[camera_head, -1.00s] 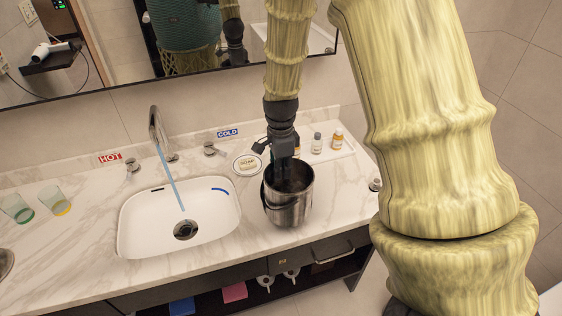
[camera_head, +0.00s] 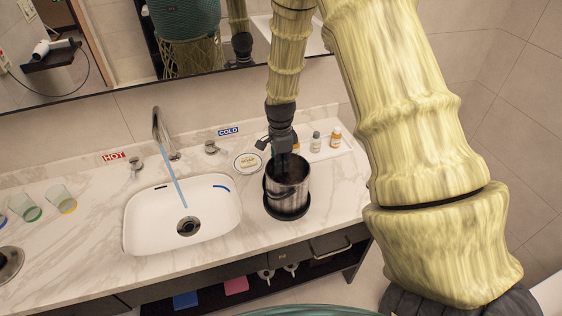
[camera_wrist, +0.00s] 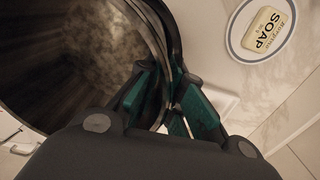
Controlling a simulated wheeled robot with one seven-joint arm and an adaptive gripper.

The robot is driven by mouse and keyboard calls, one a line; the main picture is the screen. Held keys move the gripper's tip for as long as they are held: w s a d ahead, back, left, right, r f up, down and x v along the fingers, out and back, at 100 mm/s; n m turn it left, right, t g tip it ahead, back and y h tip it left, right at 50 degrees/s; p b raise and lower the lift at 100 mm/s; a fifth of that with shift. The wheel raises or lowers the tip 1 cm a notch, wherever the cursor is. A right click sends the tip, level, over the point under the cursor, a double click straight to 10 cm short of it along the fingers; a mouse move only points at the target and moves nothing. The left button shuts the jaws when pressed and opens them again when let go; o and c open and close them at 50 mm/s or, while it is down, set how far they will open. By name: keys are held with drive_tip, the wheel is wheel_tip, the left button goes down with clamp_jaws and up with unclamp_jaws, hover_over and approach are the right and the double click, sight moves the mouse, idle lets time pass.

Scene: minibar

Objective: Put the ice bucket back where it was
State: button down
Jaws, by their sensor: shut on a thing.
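The ice bucket (camera_head: 287,194) is a metal pail with dark contents or interior, upright at the right of the sink. Beneath it shows a round black base (camera_head: 288,212) on the counter. The bucket is on it or just above it; I cannot tell which. My gripper (camera_head: 283,157) comes down from above at the bucket's far rim. In the wrist view, its green-padded fingers (camera_wrist: 174,88) are shut on the bucket's wall, with the bucket's interior (camera_wrist: 95,60) at the left. The bucket's far side is partly hidden.
The sink (camera_head: 182,218) with running water is left of the bucket. A soap dish (camera_head: 248,162) and small bottles (camera_head: 325,141) on a white tray stand behind it. The counter's front edge is close.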

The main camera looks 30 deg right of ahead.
drive_tip(key=shift+f, duration=0.2)
drive_tip(key=c, duration=1.5)
unclamp_jaws()
drive_tip(key=shift+c, duration=0.2)
drive_tip(key=shift+a, duration=0.1)
drive_tip(key=shift+r, duration=0.2)
drive_tip(key=shift+w+r+b, duration=0.1)
drive_tip(key=shift+r+b, duration=2.3)
drive_tip(key=shift+r, duration=3.5)
